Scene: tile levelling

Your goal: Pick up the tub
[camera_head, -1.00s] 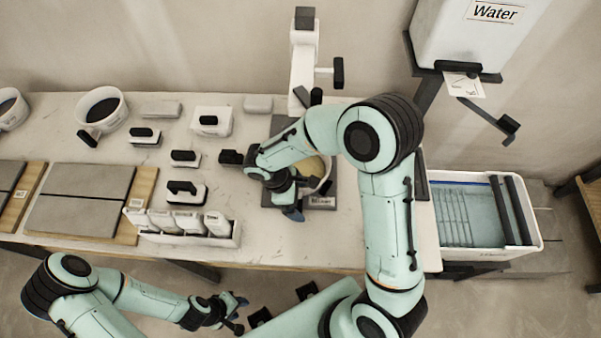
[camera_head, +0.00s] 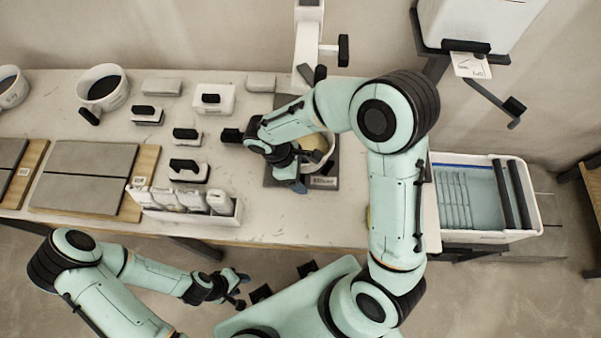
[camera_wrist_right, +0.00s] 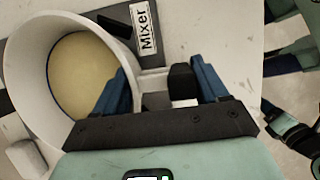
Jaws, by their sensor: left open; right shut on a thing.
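The tub (camera_wrist_right: 38,75) is white with pale yellow contents and a side handle with a black grip. In the head view the tub (camera_head: 326,146) is at the mixer's dark base (camera_head: 333,184), partly hidden by my right arm. My right gripper (camera_wrist_right: 160,78) is shut on the tub's handle, with its blue fingers on either side of it. The right gripper also shows in the head view (camera_head: 298,180). I cannot tell whether the tub touches the base. My left gripper (camera_head: 238,290) is open and empty in front of the table.
Two other white tubs with dark insides stand at the table's left, one at the back (camera_head: 102,82), one at the edge (camera_head: 10,88). Black-handled tools (camera_head: 186,170) and a white rack (camera_head: 190,214) lie between. A water bin (camera_head: 468,237) stands right, below a dispenser (camera_head: 470,25).

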